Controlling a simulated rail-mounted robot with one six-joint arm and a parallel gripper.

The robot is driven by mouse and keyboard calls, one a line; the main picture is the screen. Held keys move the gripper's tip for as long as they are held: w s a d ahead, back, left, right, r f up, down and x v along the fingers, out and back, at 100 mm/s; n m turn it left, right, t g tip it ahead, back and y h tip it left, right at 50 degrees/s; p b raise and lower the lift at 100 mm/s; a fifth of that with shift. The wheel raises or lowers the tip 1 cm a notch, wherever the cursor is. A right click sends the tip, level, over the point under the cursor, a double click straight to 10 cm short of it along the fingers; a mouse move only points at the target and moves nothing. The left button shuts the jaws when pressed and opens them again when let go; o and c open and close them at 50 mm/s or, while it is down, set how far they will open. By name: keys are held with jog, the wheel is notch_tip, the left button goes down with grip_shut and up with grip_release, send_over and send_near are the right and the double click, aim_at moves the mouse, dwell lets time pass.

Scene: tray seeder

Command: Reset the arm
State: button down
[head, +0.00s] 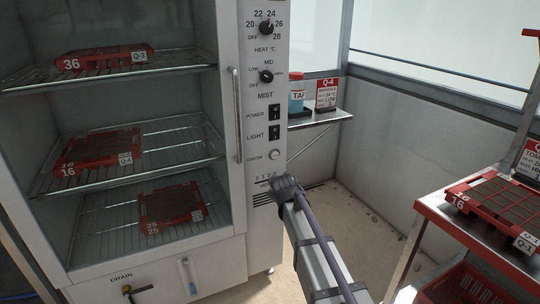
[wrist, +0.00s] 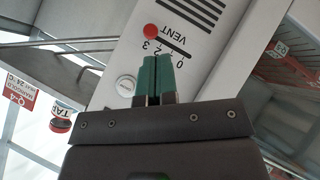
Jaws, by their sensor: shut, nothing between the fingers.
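My gripper (wrist: 156,60) has two green fingers, pressed together with nothing between them. In the wrist view it lies in front of the cabinet's control panel (wrist: 205,55), just beside the vent scale. The vent slider's red knob (wrist: 150,31) stands near the 3 end of its scale. I cannot tell whether the fingertips touch the panel. In the head view my arm reaches up to the lower panel, and its wrist covers part of the vent area; the fingers are hidden there.
The open cabinet (head: 228,120) holds red seed trays on wire shelves, including the bottom tray (head: 172,207). A long door handle (head: 237,115) runs beside the panel. A red-topped cart (head: 440,212) stands right.

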jog(key=s+d+f+m+g, duration=0.2)
jog(key=s+m+g, duration=0.1)
jog(key=s, duration=0.8)
jog(key=s+d+f+m+g, duration=0.3)
jog(key=s+g, duration=0.1)
jog(key=s, duration=0.7)
jog(key=s+d+f+m+g, duration=0.2)
jog(key=s+m+g, duration=0.1)
jog(key=s, duration=0.8)
notch_tip(320, 180, up, 29)
jog(key=d+p, duration=0.1)
jog(key=p, duration=2.8)
jog(key=shift+s+d+g, duration=0.15)
jog(key=shift+s+g, duration=0.15)
jog(key=shift+s, duration=0.05)
